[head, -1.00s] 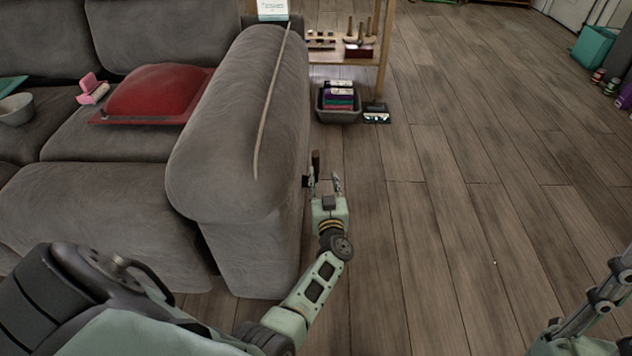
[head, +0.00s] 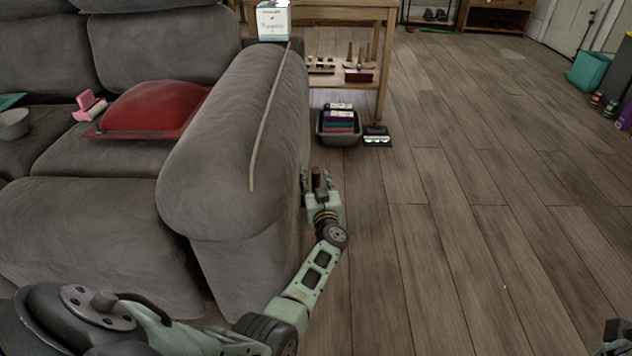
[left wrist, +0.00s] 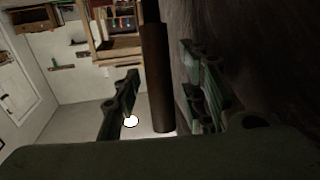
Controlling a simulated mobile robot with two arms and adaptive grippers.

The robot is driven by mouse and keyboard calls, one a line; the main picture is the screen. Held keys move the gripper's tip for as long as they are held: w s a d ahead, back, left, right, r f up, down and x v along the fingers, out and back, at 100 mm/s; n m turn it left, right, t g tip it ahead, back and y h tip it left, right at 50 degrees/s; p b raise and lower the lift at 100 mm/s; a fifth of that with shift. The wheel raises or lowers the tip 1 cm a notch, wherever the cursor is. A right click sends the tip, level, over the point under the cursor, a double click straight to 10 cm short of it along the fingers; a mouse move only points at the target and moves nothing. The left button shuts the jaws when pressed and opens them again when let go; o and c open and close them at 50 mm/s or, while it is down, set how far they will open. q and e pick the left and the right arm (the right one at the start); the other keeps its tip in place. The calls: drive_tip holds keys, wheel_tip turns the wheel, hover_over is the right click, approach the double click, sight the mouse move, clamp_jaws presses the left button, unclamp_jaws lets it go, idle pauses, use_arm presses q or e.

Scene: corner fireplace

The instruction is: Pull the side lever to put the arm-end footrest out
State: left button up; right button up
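The side lever (head: 316,177) is a short dark brown handle at the outer right side of the grey sofa's arm (head: 235,150). It also shows in the left wrist view as a dark bar (left wrist: 157,80). My left gripper (head: 317,182) is beside the sofa arm, with its fingers on either side of the lever. In the left wrist view the fingers (left wrist: 160,103) stand apart, the lever between them; contact cannot be told. The arm-end footrest (head: 90,235) is the grey padded front below the seat. Only a bit of my right gripper (head: 616,338) shows at the lower right corner.
A red cushion (head: 150,108) lies on the seat.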

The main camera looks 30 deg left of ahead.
use_arm(q)
clamp_jaws()
